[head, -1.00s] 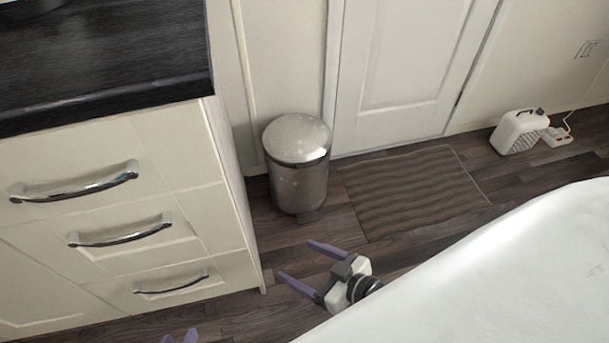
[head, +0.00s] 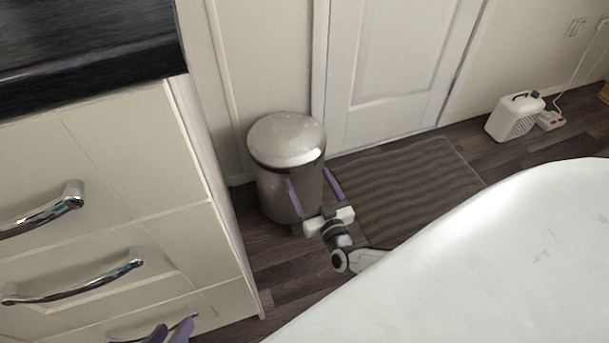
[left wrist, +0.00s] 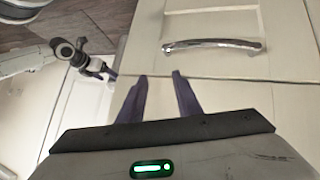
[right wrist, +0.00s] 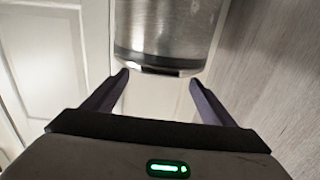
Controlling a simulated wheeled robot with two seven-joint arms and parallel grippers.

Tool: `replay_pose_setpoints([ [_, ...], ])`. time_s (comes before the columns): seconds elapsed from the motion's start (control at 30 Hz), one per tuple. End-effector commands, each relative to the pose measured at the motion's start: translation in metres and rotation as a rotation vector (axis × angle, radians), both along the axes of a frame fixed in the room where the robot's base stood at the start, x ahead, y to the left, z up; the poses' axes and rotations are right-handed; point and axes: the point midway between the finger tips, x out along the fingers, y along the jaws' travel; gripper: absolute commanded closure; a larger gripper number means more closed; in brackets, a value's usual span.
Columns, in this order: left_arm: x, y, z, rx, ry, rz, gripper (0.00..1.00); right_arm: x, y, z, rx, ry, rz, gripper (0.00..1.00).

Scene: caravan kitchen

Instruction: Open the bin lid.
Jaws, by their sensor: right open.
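The bin (head: 280,190) is a metal pedal bin standing on the floor between the cabinet and the door. Its domed lid (head: 286,138) is closed. My right gripper (head: 309,176) is open and empty, with its fingers pointing at the bin's front, below the lid. In the right wrist view the bin's body (right wrist: 165,25) and dark band show upside down beyond the open fingers (right wrist: 158,78); I cannot tell whether they touch it. My left gripper (head: 170,333) is open and empty at the bottom edge; in the left wrist view its fingers (left wrist: 161,78) point at the drawer fronts.
A cabinet with chrome drawer handles (head: 75,280) stands left of the bin. A brown mat (head: 410,185) lies before the white door (head: 395,70). A white surface (head: 480,265) fills the lower right.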

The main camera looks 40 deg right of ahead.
Motion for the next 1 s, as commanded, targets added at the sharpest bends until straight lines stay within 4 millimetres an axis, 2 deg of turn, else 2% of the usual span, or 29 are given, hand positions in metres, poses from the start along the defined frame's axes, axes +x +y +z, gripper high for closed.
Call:
replay_pose_setpoints([
  [0.1, 0.001, -0.005, 0.002, -0.030, -0.021, -0.001, 0.69, 0.019, -0.004, -0.002, -0.001, -0.002, 0.001, 0.22],
  [0.23, 0.002, -0.007, 0.008, -0.051, -0.036, -0.001, 0.69, 0.031, -0.007, -0.002, -0.001, -0.001, 0.001, 0.22],
  [0.6, 0.003, -0.009, 0.013, -0.064, -0.045, 0.000, 0.69, 0.035, -0.008, 0.000, 0.000, 0.001, 0.001, 0.24],
  [0.93, 0.003, -0.009, 0.013, -0.063, -0.044, 0.000, 0.69, 0.035, -0.008, 0.000, 0.001, 0.001, 0.001, 0.79],
  [1.0, 0.003, -0.009, 0.013, -0.063, -0.044, 0.000, 0.69, 0.035, -0.008, 0.000, 0.001, 0.001, 0.000, 0.81],
])
